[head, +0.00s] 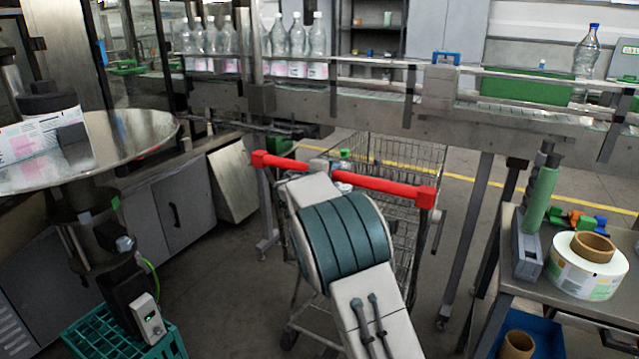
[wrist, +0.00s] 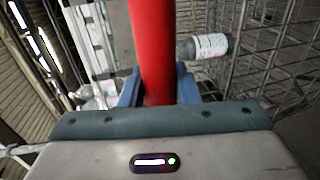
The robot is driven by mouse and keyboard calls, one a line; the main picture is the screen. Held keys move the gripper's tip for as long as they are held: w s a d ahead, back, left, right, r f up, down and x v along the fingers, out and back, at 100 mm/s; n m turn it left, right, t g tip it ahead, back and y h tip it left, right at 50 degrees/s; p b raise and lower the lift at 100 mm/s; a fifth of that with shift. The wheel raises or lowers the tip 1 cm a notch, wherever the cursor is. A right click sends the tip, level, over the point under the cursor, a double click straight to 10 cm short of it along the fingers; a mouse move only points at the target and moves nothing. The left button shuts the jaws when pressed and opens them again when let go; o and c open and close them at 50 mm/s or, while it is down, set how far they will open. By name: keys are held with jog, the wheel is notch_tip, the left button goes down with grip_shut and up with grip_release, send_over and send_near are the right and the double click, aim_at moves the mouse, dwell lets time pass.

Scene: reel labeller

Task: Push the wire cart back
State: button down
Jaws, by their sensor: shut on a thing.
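The wire cart (head: 405,165) stands on the floor in the middle of the head view, partly under the conveyor. Its red handle bar (head: 375,186) runs across its near side, and part of it is hidden behind my arm. In the wrist view the red handle (wrist: 152,50) runs up between the blue fingers of my gripper (wrist: 158,88), which is shut on it. A bottle with a pale label (wrist: 210,46) lies in the cart's wire basket (wrist: 265,60). In the head view my gripper is mostly hidden by my own arm.
A conveyor with clear bottles (head: 315,45) crosses above the cart. A workbench (head: 570,310) with a label reel (head: 588,268) stands at the right. At the left are a round metal reel plate (head: 120,150) and a green crate (head: 125,335). Floor shows left of the cart.

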jog(key=shift+w+d, duration=0.1)
jog(key=shift+w, duration=0.15)
jog(key=shift+r, duration=0.2)
jog(key=c, duration=1.5)
grip_release()
jog(key=o, duration=0.4)
jog(key=shift+w+d, duration=0.2)
jog(key=shift+a, duration=0.1)
jog(key=shift+s+a, duration=0.1)
jog(key=shift+s+a+f, duration=0.1)
jog(key=shift+f, duration=0.1)
jog(key=b+v, duration=0.1)
jog(key=v, duration=1.2)
jog(key=shift+s+r+b, duration=0.2)
jog(key=shift+b, duration=0.15)
